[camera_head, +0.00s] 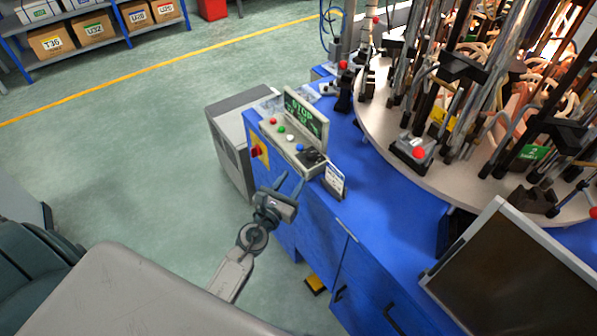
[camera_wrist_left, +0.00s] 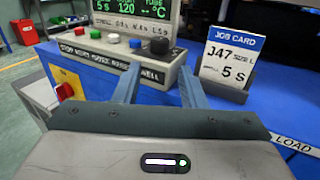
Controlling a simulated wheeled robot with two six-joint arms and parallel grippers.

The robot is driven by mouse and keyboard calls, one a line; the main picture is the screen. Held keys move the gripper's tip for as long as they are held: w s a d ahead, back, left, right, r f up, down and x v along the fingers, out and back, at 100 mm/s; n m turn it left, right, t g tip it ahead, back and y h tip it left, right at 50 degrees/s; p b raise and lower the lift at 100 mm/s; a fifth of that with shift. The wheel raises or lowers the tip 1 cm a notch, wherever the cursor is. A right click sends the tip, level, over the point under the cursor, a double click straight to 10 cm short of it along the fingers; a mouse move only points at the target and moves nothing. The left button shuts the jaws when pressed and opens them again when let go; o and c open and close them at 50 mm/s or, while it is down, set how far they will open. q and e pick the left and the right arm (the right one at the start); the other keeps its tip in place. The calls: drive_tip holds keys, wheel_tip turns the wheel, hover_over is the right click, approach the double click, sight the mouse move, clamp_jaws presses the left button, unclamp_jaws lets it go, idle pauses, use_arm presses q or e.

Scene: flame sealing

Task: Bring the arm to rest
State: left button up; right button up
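My left gripper (camera_head: 290,178) reaches in from below in the head view, in front of the control box (camera_head: 289,147) on the blue machine. Its two fingers are apart with nothing between them; the left wrist view also shows this open gripper (camera_wrist_left: 158,76). The fingers point toward the front of the control box and the job card (camera_head: 334,179), which reads "J47" and "5 s" in the left wrist view (camera_wrist_left: 229,62). I cannot tell whether a fingertip touches the box. My right gripper is in neither view.
The control box carries a green-lit display (camera_head: 305,118), coloured buttons and a black knob (camera_wrist_left: 159,46). A red switch (camera_head: 256,151) sits on its left side. A turntable (camera_head: 385,135) of rods and clamps stands at right. A yellow pedal (camera_head: 316,284) is on the floor. Open floor lies left.

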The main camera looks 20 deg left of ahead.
use_arm(q)
drive_tip(key=shift+s, duration=0.65)
drive_tip(key=s+a+f+n+g+y, duration=0.1)
drive_tip(key=s+a+f+n+g, duration=0.15)
drive_tip(key=s+f+n, duration=0.6)
drive_tip(key=s+a+f+n+g+y, duration=0.1)
drive_tip(key=f+n+g, duration=0.3)
drive_tip(key=f, duration=1)
drive_tip(key=s+a+f+n+g, duration=0.2)
drive_tip(key=s+f+n, duration=0.4)
drive_tip(key=f, duration=0.6)
drive_tip(key=s+f+n+g, duration=0.2)
drive_tip(key=s+f+n, duration=0.3)
drive_tip(key=s, duration=0.5)
drive_tip(key=s+f+n+g, duration=0.3)
drive_tip(key=s+f+n, duration=0.3)
drive_tip(key=s, duration=0.4)
drive_tip(key=s+f+n+g, duration=0.3)
drive_tip(key=s+f+n, duration=0.3)
drive_tip(key=s, duration=0.4)
drive_tip(key=shift+a+n, duration=0.3)
drive_tip(key=shift+n, duration=0.35)
drive_tip(key=shift+c, duration=0.3)
